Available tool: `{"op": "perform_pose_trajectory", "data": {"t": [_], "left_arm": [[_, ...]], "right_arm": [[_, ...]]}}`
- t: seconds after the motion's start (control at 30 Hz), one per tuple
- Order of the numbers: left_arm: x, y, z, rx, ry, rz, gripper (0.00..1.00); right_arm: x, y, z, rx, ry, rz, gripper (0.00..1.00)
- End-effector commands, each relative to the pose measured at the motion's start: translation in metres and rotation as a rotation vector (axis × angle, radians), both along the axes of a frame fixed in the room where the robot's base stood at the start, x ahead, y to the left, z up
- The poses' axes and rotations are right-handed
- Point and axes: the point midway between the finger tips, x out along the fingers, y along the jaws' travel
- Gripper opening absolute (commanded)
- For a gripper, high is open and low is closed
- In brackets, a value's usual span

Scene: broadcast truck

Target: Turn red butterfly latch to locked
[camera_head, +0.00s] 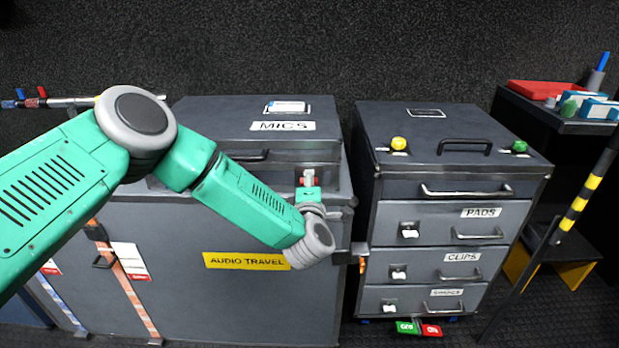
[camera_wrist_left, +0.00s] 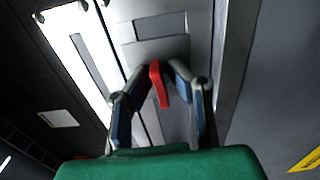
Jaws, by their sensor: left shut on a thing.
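The red butterfly latch (camera_head: 307,181) is on the front right of the grey case labelled MICS (camera_head: 222,115), near the seam below the lid. My left gripper (camera_head: 308,185) reaches it from below and in front, its green palm just under the red. In the left wrist view, the latch shows as a narrow red tab (camera_wrist_left: 158,84), slightly tilted, between the two blue-padded fingers (camera_wrist_left: 163,100). The left gripper is shut on the tab. A grey metal plate lies behind it. The fingers hide part of the latch, and I cannot read its locked or unlocked position. My right gripper is not in view.
A drawer cabinet (camera_head: 455,192) stands close on the right. A yellow-black striped pole (camera_head: 582,200) leans farther right. Red and green tags (camera_head: 419,328) lie on the floor.

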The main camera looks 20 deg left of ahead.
Motion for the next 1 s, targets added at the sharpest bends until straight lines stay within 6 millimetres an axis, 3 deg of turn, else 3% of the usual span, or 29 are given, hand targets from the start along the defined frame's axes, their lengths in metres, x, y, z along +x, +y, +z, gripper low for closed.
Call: {"op": "perform_pose_trajectory", "data": {"t": [0.67, 0.7, 0.73, 1.0], "left_arm": [[-0.0024, -0.0038, -0.0067, 0.062, 0.032, -0.011, 0.0], [-0.0025, -0.0038, -0.0068, 0.061, 0.033, -0.011, 0.23], [-0.0026, -0.0037, -0.0068, 0.062, 0.032, -0.011, 0.28], [-0.0018, -0.0018, -0.0031, 0.062, 0.025, -0.005, 0.28]], "right_arm": [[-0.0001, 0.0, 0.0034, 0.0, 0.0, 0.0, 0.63], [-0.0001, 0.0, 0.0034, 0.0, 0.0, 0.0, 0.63], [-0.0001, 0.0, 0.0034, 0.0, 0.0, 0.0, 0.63], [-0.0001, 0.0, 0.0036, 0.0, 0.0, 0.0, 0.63]]}}
